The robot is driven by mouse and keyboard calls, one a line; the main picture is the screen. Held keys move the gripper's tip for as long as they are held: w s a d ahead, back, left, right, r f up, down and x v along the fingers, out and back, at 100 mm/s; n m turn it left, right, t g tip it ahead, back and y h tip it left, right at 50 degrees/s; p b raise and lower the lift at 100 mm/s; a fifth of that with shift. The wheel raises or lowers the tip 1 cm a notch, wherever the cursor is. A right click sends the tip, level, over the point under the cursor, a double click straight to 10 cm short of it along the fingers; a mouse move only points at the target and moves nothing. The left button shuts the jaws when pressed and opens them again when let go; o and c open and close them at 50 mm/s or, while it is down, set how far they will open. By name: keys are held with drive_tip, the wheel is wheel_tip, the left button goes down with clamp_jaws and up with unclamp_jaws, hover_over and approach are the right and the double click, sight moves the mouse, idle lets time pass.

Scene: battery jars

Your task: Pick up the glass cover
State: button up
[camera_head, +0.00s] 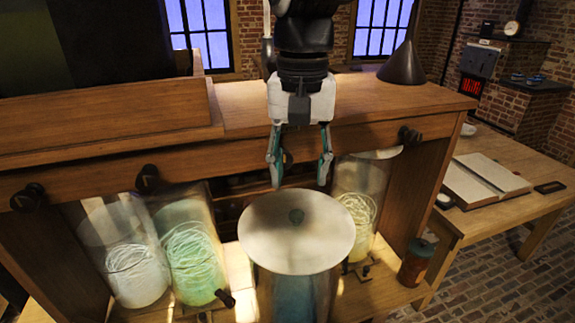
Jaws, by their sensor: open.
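The exact gap cannot be told from this one view.
Other jars with coiled wire stand at the left (135,270) and behind right (357,205). A wooden shelf edge (230,155) with dark knobs runs behind my gripper. A black funnel (403,65) stands on top. A brown jar (416,262) stands at right.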

sight(297, 214)
wheel_tip(297, 214, down, 9)
drive_tip(key=shift+w+a+f+p, duration=0.1)
drive_tip(key=shift+a+f+p, duration=0.05)
drive_tip(key=shift+p, duration=0.45)
clamp_jaws()
